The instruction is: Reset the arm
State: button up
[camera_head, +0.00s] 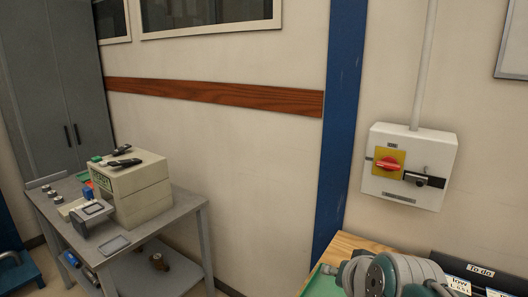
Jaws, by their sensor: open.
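Part of my arm (393,276), grey and teal rounded joints, shows at the bottom edge, right of centre. It is in front of a wooden bench (350,243) with a green mat (322,284). The frame's lower edge cuts the arm off. I cannot make out my gripper or its fingertips in this view, and no held object shows.
A black tray (450,262) labelled "To do" is beside the arm at right. A switch box (410,166) with a red knob hangs on the wall. At left, a grey metal table (165,222) carries a beige tester (135,190) and small parts. A grey cabinet (52,85) stands behind.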

jog(key=s+d+f+n+g+h, duration=0.1)
jog(key=s+f+n+g, duration=0.3)
jog(key=s, duration=0.8)
jog(key=shift+s+d+f, duration=0.15)
jog(key=shift+d+f, duration=0.35)
jog(key=shift+f, duration=0.35)
